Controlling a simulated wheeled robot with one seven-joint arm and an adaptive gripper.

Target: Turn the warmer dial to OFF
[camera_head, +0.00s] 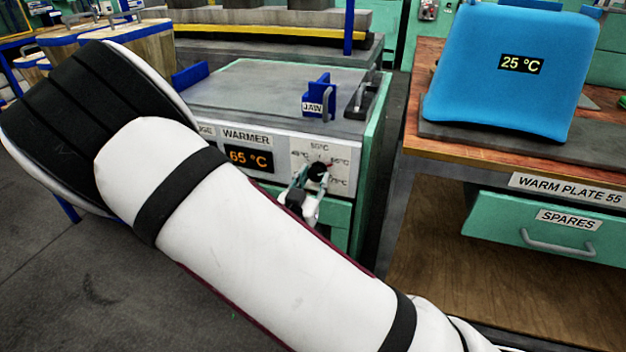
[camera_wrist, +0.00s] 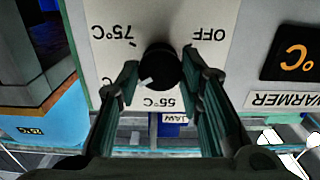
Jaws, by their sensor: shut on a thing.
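The warmer dial (camera_wrist: 160,66) is a round black knob on a white panel, shown upside down in the wrist view. Its white mark points between the 75°C and 55°C labels, away from OFF (camera_wrist: 209,34). My gripper (camera_wrist: 161,66) is shut on the dial, one finger on each side. In the head view the dial (camera_head: 318,171) is partly covered by my gripper (camera_head: 311,177). The warmer (camera_head: 290,90) is a grey-topped box, and its orange display (camera_head: 249,158) reads 65 °C. My white arm hides part of the front.
At right, a blue cushion-like piece reading 25 °C (camera_head: 521,64) rests on a dark plate on a bench, above a green SPARES drawer (camera_head: 500,225). A narrow gap separates bench and warmer.

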